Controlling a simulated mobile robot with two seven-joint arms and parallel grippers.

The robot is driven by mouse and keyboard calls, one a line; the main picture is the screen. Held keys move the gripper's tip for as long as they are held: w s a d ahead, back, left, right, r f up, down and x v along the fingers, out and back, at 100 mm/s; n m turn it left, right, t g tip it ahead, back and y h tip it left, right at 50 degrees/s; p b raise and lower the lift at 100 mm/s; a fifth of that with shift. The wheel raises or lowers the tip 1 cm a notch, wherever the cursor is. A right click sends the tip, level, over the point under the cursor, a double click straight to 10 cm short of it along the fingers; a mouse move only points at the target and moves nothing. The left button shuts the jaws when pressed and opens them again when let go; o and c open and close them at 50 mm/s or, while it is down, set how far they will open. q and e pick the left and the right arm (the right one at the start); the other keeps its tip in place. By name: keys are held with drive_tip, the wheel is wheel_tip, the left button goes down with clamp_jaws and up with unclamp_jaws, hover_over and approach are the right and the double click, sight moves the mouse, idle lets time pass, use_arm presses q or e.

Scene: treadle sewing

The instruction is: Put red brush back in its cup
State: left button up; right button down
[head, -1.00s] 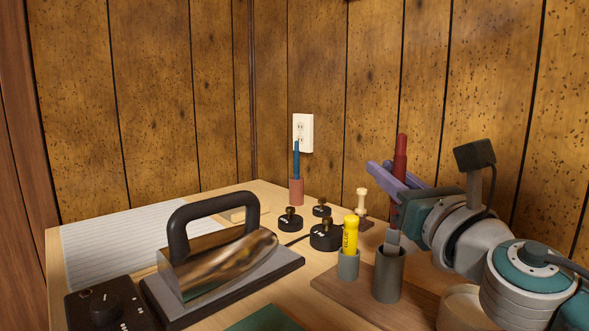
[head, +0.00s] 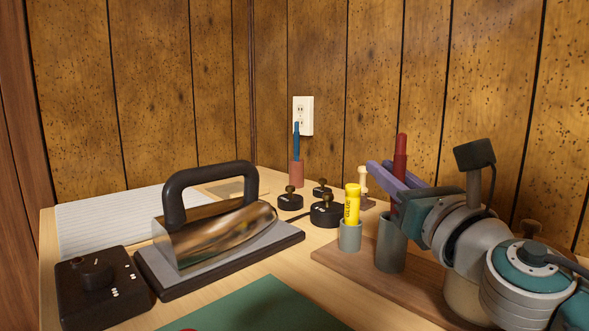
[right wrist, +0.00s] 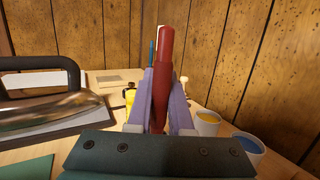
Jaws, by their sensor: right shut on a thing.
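The red brush (head: 401,160) stands nearly upright in my right gripper (head: 384,178), whose purple fingers are shut on its handle. The dark grey cup (head: 391,252) stands on a wooden board below. In the head view the brush's lower end is hidden at the cup's rim and appears to be inside the cup; I cannot tell how deep. In the right wrist view the brush (right wrist: 164,72) rises between the two fingers (right wrist: 160,100), and the cup is hidden. My left gripper is not in view.
A smaller grey cup (head: 349,237) with a yellow tube (head: 352,204) stands just left. An iron (head: 214,222), black weights (head: 326,214) and a blue brush in a reddish cup (head: 297,174) are farther left. Two paint pots (right wrist: 206,122) show in the right wrist view.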

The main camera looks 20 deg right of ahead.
drive_tip(key=c, duration=0.7)
unclamp_jaws()
drive_tip(key=shift+c, duration=0.2)
drive_tip(key=v, duration=1)
drive_tip(key=shift+b, duration=0.35)
